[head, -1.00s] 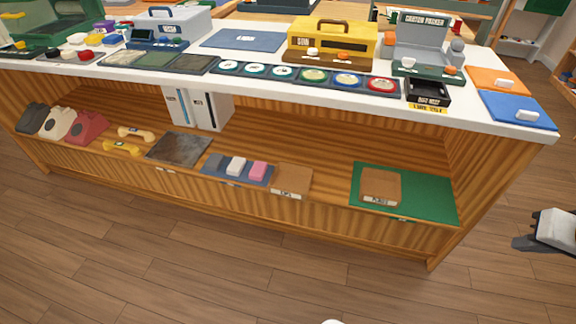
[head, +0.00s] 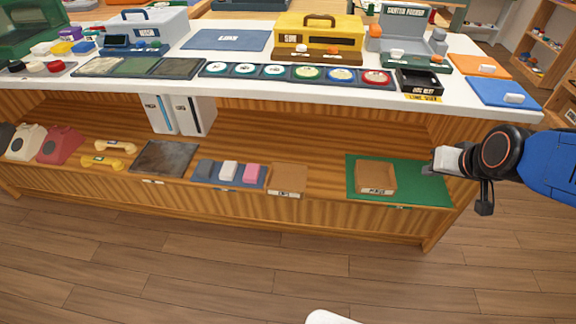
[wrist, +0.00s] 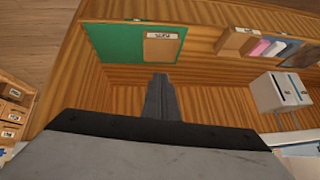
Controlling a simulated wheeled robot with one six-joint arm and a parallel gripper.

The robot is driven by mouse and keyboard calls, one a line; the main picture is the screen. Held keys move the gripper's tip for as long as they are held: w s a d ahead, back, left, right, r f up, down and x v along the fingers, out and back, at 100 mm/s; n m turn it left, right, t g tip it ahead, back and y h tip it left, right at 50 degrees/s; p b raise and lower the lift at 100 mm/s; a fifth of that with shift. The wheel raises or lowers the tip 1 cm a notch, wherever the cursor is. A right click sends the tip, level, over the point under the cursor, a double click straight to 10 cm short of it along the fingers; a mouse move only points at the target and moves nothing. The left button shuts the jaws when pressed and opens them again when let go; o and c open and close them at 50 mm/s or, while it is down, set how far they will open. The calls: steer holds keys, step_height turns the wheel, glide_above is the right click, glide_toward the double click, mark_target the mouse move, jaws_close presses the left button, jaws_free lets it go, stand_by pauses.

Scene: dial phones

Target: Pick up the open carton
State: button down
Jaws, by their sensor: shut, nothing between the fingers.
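Two low brown cartons stand on the lower shelf. One carton (head: 376,175) sits on a green mat (head: 430,189) and also shows in the wrist view (wrist: 160,49). The other carton (head: 287,178) stands left of the mat, beside the coloured blocks, and shows in the wrist view too (wrist: 232,42). Both have small labels in front; I cannot tell for sure which one is open. My gripper (head: 432,166) is at the shelf's right end, right of the mat carton and apart from it. In the wrist view its fingers (wrist: 160,80) are together and empty.
The white counter (head: 455,115) overhangs the shelf, holding a yellow box (head: 318,38), a black tray (head: 419,82) and orange and blue mats. The shelf between the two cartons is clear.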

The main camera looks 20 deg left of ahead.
steer(key=w+a+f+t+y, duration=0.1)
steer(key=w+a+f, duration=0.25)
steer(key=a, duration=0.35)
steer(key=w+a+f+n, duration=0.1)
steer(key=w+a+f, duration=0.25)
steer(key=a, duration=0.35)
steer(key=w+a+f+t+y, duration=0.1)
steer(key=w+a+f, duration=0.2)
steer(key=a+f, duration=0.3)
steer(key=s+a+f+n+t+y, duration=0.1)
steer(key=s+a+f+t, duration=0.15)
steer(key=a+f, duration=0.5)
steer(key=s+a+f+n+t, duration=0.1)
steer(key=s+a+f, duration=0.2)
steer(key=a+f, duration=0.5)
glide_above(292, 178)
steer(key=shift+w+f, duration=0.1)
steer(key=shift+f, duration=0.4)
